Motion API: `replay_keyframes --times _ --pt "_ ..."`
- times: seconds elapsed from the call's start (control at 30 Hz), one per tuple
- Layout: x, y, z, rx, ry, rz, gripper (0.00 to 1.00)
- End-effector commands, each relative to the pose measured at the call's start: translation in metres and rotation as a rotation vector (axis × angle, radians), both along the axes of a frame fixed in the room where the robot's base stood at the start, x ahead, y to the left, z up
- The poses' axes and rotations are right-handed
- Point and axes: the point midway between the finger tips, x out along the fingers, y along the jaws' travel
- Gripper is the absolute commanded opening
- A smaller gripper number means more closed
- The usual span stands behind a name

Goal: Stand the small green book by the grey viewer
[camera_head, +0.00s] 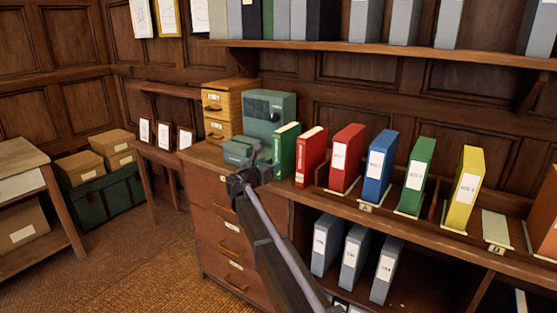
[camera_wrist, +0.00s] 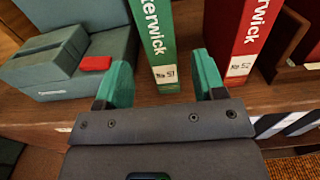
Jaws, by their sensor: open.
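The small green book (camera_head: 286,149) stands upright on the counter, with a white spine label in the head view. In the wrist view the green book (camera_wrist: 154,42) shows "kerwick" and "No 51". My gripper (camera_head: 250,162) is open and empty in front of the green book. In the wrist view the fingers of my gripper (camera_wrist: 162,68) appear either side of the book's lower spine; how far they reach along it I cannot tell.
A red book (camera_head: 311,155) stands close right of the green one. Red, blue, green and yellow binders stand farther right in a wooden rack (camera_head: 374,213). A wooden card drawer box (camera_head: 229,102) stands left of the viewer. Grey binders (camera_head: 354,255) are on the shelf below.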

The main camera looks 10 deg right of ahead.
Motion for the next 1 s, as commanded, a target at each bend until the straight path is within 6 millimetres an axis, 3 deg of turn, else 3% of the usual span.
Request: replay_keyframes --times 0.13,0.4,0.47,0.57,0.67,0.73,0.8,0.9,1.0 --pt "-0.021 0.018 0.0 0.0 0.0 0.001 0.63" --pt "-0.026 0.024 0.0 0.0 0.0 -0.001 0.63" --pt "-0.028 0.022 -0.001 0.01 -0.002 -0.004 0.63" --pt "-0.054 -0.001 -0.014 0.152 -0.037 -0.054 0.63" --pt "-0.122 -0.05 -0.05 0.525 -0.14 -0.22 0.63" --pt "-0.193 -0.082 -0.086 0.874 -0.254 -0.431 0.63" --pt "-0.272 -0.098 -0.122 1.217 -0.383 -0.716 0.63" --pt "-0.373 -0.092 -0.158 1.574 -0.55 -1.178 0.63" --pt "-0.439 -0.073 -0.171 1.74 -0.649 -1.564 0.63"
